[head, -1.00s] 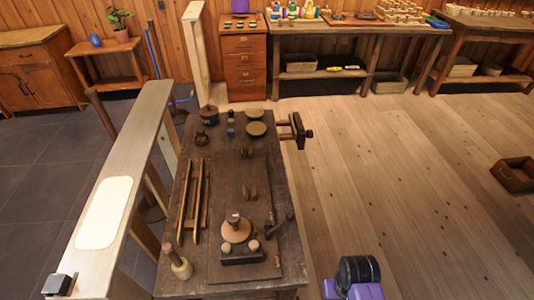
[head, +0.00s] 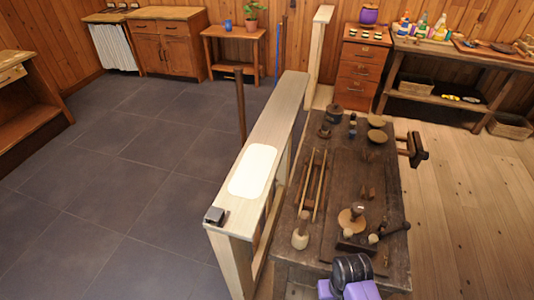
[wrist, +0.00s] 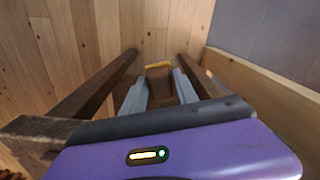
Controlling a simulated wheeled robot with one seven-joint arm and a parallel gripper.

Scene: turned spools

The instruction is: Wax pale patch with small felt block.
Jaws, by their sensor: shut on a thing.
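The pale patch (head: 253,170) is a whitish rounded rectangle on top of a long light wooden ledge, left of the dark workbench in the head view. My gripper (wrist: 159,78) shows in the wrist view with its two grey fingers shut on a small brown block (wrist: 159,88) with a yellowish far edge, which looks like the small felt block. The block is held well clear of the patch. In the head view only my purple and black wrist parts show at the bottom, right of the ledge; the fingertips and block are hidden there.
A small dark block (head: 214,215) sits on the ledge's near end. The workbench (head: 290,245) beside it carries spools, rods, a pale-headed mallet and a vise (head: 412,150). Grey tiled floor (head: 110,220) is open left of the ledge. Cabinets and tables line the back wall.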

